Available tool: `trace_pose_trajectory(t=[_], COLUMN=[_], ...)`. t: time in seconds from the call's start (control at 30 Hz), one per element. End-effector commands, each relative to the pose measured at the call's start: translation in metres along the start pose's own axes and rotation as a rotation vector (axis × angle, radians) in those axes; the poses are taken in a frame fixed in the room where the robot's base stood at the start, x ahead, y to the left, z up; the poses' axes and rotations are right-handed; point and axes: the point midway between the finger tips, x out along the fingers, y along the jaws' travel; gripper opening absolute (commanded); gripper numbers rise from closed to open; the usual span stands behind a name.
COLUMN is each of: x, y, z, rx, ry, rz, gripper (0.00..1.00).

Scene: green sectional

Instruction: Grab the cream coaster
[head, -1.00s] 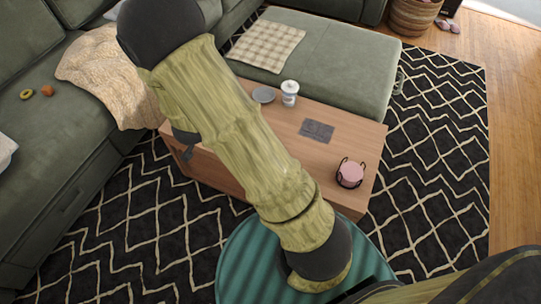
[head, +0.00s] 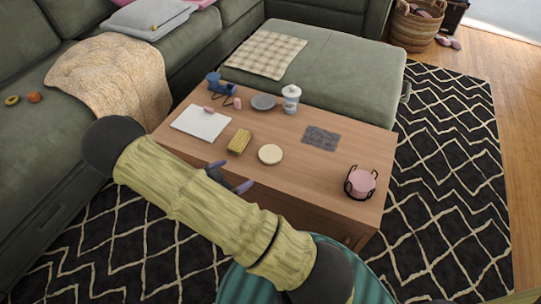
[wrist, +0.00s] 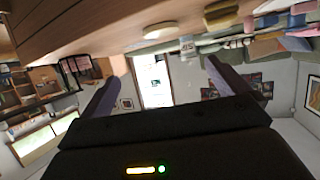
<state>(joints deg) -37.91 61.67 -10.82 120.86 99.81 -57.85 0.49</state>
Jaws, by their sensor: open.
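The cream coaster (head: 270,154) is a round pale disc lying flat on the wooden coffee table (head: 225,174), near its middle. It also shows in the wrist view (wrist: 160,30), near the table edge at the top of the picture. My gripper (head: 230,176) is at the near long edge of the table, to the left of and nearer than the coaster, apart from it. In the wrist view its two purple fingers (wrist: 162,83) are spread wide with nothing between them. My arm hides part of the table's near side.
A yellow block-like thing (head: 239,141) lies just left of the coaster. A white cup (head: 290,99), a grey dish (head: 263,102), a dark grey mat (head: 321,138), a white sheet (head: 200,123) and a black holder with pink discs (head: 361,183) are also on the table. Sofas border the left and back.

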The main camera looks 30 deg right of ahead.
Motion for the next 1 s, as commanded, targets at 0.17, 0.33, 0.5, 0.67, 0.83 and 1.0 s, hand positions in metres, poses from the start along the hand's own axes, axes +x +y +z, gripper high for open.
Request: trace_pose_trajectory(t=[0.17, 0.33, 0.5, 0.67, 0.83, 1.0], x=[0.02, 0.051, 0.081, 0.108, 0.121, 0.121], y=[0.001, 0.001, 0.001, 0.0, 0.0, 0.0], z=[0.002, 0.004, 0.004, 0.004, 0.002, 0.001], rx=[0.0, 0.0, 0.0, 0.001, -0.001, -0.001], ry=[0.001, 0.001, 0.0, 0.0, -0.001, -0.001], rz=[0.003, 0.003, 0.003, 0.003, 0.0, -0.001], gripper=[1.0, 1.0, 1.0, 1.0, 1.0, 1.0])
